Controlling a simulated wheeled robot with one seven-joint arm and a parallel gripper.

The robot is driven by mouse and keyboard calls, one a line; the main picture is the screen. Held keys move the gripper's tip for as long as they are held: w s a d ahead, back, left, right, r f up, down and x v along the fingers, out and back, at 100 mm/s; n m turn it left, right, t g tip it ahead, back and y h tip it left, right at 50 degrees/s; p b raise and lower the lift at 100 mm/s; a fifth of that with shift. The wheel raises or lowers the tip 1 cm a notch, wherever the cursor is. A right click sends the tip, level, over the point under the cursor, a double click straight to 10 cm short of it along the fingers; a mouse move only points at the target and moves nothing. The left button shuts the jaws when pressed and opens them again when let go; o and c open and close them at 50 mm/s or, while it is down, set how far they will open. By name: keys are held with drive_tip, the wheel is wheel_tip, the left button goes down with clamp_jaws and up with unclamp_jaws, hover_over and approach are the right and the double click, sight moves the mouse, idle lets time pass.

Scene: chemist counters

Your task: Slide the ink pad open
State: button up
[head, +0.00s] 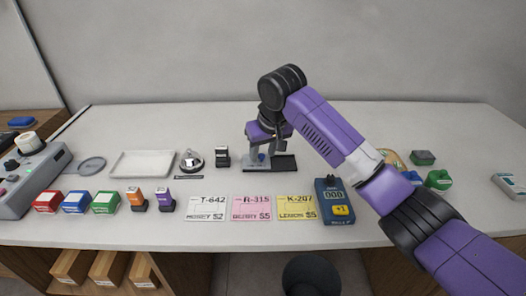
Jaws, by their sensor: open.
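A flat dark item (286,165), which looks like the ink pad, lies on the counter at the back middle. My gripper (260,161) is low over its left side, pointing down with its fingers apart. The gripper and a purple arm link hide part of the item. I cannot tell how far its lid is slid, or whether the fingers touch it.
Left of my gripper are a small black stamp (222,157), a bell (191,161) and a pale tray (115,164). In front lie cards (207,208) and a blue counter device (334,201). Red (47,202), blue (76,202) and green (105,202) boxes stand front left.

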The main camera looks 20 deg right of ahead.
clamp_jaws()
idle(1.4)
